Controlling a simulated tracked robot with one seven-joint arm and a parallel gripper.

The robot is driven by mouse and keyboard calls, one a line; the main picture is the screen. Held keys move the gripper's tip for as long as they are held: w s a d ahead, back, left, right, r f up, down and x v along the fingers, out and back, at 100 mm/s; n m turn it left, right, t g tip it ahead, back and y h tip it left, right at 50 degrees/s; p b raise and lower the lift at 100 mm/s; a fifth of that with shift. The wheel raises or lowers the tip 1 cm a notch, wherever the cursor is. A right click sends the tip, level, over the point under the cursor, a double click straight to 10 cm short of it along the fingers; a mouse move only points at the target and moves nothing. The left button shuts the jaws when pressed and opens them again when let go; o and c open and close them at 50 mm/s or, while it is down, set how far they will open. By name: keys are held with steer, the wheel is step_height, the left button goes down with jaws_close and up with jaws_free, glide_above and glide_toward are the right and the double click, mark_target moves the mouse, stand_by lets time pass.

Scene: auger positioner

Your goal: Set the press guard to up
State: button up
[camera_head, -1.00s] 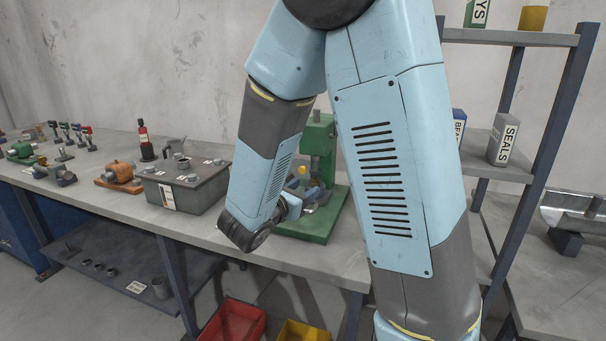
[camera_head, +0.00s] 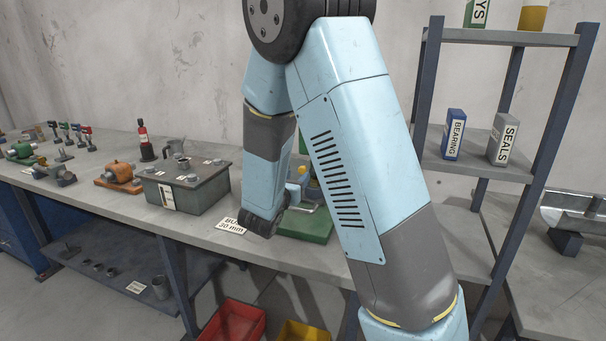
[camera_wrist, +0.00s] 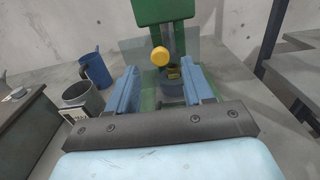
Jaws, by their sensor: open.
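The green press stands on the bench; in the head view my arm hides most of it, and its green base (camera_head: 305,226) shows. In the wrist view its green head (camera_wrist: 163,11) and column rise ahead of my gripper. A clear, tinted guard panel (camera_wrist: 135,52) stands upright in front of the column, with a round yellow knob (camera_wrist: 160,56) before it. My gripper (camera_wrist: 162,78) is open, its two blue fingers apart, with the knob beyond and between them. A dark cylindrical part (camera_wrist: 171,82) sits below the knob. I cannot tell whether any finger touches the guard.
A grey-green box (camera_head: 190,186) stands left of the press. A metal mug (camera_wrist: 82,97) and a blue jug (camera_wrist: 95,70) stand left of my gripper in the wrist view. The shelf rack (camera_head: 500,168) is close on the right. A label card (camera_head: 232,226) lies near the bench front.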

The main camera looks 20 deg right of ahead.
mark_target(302, 171)
steer(key=shift+x, duration=1.85)
jaws_close()
